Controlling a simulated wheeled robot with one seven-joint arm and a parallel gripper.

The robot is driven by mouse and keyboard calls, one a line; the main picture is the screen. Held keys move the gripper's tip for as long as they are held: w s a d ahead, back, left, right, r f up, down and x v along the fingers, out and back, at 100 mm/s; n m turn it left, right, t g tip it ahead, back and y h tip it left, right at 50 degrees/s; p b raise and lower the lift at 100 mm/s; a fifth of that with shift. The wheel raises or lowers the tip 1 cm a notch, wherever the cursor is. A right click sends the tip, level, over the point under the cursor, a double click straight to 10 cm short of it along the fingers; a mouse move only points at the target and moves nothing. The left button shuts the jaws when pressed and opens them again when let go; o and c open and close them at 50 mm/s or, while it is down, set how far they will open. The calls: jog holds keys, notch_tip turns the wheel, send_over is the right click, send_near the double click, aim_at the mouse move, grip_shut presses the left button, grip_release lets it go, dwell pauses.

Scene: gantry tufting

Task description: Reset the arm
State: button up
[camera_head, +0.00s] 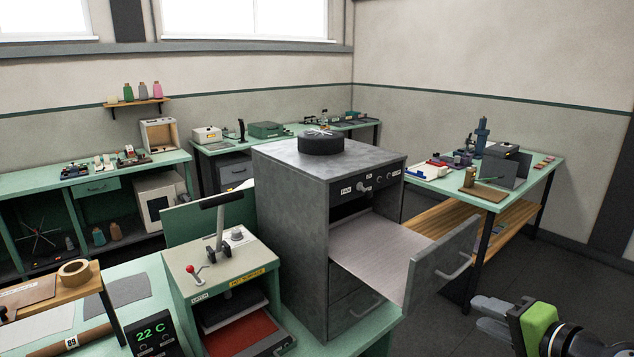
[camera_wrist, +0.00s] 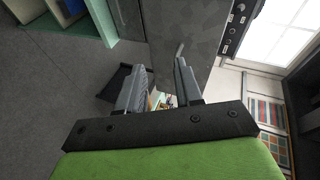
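My gripper (camera_head: 493,315) shows at the bottom right of the head view, to the right of the grey cabinet and apart from it. In the wrist view my gripper (camera_wrist: 158,90) has its two dark fingers spread with a gap between them. Nothing is held between the fingers. My arm is only partly in the head view; the rest is cut off by the frame edge.
A grey metal cabinet (camera_head: 293,210) stands mid-view with its drawer front (camera_head: 440,268) pulled out toward my gripper. A heat press (camera_head: 225,285) stands left of it. A green-topped table (camera_head: 460,185) stands behind at right. Dark floor (camera_head: 590,275) lies clear at right.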

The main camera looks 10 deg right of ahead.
jog(key=s+a+f+n+g, duration=0.1)
jog(key=a+n+g, duration=0.25)
jog(key=a, duration=0.45)
jog(key=s+a+f+n+g, duration=0.15)
jog(key=a+n, duration=0.25)
jog(key=a, duration=0.5)
jog(key=s+a+n+g+h, duration=0.1)
jog(key=s+n, duration=0.1)
jog(key=s, duration=0.4)
jog(key=s+a+f+n+g+h, duration=0.1)
jog(key=s+a+n+h, duration=0.1)
jog(key=s, duration=0.5)
jog(key=shift+s+a+n+g, duration=0.25)
jog(key=shift+n+g, duration=0.05)
jog(key=shift+n, duration=0.25)
jog(key=shift+d, duration=0.1)
